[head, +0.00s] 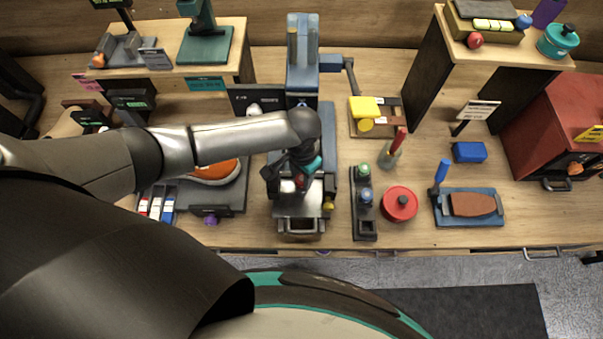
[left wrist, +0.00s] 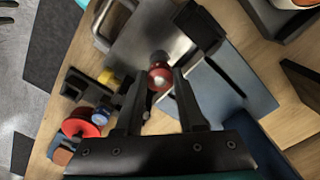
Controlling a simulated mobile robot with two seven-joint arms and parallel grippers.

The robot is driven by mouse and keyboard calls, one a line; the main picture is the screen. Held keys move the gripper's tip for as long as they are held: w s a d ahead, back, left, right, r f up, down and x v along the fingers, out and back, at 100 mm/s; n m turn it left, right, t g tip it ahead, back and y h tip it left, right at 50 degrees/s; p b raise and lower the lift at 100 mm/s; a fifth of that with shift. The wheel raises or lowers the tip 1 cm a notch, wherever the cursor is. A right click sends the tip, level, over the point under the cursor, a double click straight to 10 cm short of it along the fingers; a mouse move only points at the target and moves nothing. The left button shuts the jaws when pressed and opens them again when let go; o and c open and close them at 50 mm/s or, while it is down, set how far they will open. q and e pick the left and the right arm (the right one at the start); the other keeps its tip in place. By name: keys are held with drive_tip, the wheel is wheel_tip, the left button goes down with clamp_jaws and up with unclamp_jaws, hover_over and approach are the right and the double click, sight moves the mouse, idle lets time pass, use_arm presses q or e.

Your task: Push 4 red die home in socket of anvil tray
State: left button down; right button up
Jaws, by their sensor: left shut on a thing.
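My left gripper (head: 297,182) reaches down over the anvil tray (head: 298,226), at the front of the blue press. In the left wrist view its two fingers (left wrist: 160,88) close on the red die (left wrist: 160,76), a small round red piece with a pale top. A little red of the die also shows between the fingers in the head view. The die is over the metal plate of the tray (left wrist: 126,52). The socket under it is hidden, so I cannot tell how deep the die sits. My right gripper is out of view.
The blue press (head: 303,70) stands behind the tray. A dark rack (head: 367,228) with green and blue knobbed pieces stands to its right, beside a round red tin (head: 399,204). An orange sneaker (head: 215,172) lies on the left. The front table edge is close.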

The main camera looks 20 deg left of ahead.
sight(301, 179)
use_arm(q)
drive_tip(key=shift+f+b, duration=0.5)
drive_tip(key=shift+f, duration=0.35)
drive_tip(key=shift+c, duration=2.2)
unclamp_jaws()
wheel_tip(301, 179, up, 15)
drive_tip(key=p, duration=0.1)
drive_tip(key=shift+p, duration=0.3)
